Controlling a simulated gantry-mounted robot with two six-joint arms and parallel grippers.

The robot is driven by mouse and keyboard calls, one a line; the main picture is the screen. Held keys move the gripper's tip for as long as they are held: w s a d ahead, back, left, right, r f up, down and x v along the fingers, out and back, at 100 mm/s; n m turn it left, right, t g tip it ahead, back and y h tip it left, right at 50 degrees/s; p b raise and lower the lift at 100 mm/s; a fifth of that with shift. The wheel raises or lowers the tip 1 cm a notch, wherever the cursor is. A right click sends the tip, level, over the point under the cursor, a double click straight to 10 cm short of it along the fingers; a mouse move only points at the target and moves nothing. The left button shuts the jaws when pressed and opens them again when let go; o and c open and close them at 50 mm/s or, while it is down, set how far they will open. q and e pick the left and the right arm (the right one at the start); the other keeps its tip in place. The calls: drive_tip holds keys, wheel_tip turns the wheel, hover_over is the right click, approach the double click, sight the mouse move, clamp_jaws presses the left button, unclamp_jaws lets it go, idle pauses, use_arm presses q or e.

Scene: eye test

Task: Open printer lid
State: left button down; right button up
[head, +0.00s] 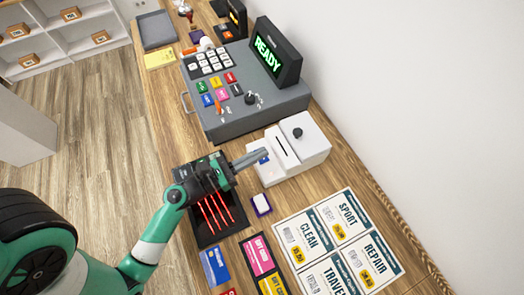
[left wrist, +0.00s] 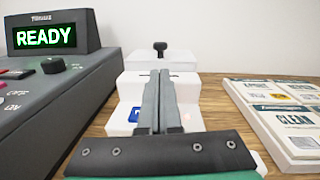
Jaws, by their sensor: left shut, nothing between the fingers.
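The white printer (head: 264,174) stands on the wooden counter beside the grey register, and it also shows in the left wrist view (left wrist: 127,91). Its raised rear part, which looks like the lid (head: 315,140), looks closed and carries a black knob (head: 297,132). In the left wrist view the lid (left wrist: 140,62) and knob (left wrist: 160,47) are straight ahead, beyond the fingertips. My left gripper (head: 264,152) is shut and empty, its fingers over the printer's lower front part, short of the knob. In the left wrist view the fingers (left wrist: 160,74) hide part of the front. My right gripper is not in view.
The grey register (head: 240,115) with its READY screen (head: 270,53) stands left of the printer. A black scanner with red lines (head: 204,234) lies under my left arm. A price board (head: 338,240) and cards (head: 215,266) lie nearer. A white wall runs behind.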

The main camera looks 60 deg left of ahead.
sight(295, 135)
use_arm(q)
drive_tip(key=w, duration=0.8)
drive_tip(key=shift+d+r+p, duration=0.2)
drive_tip(key=shift+p, duration=0.1)
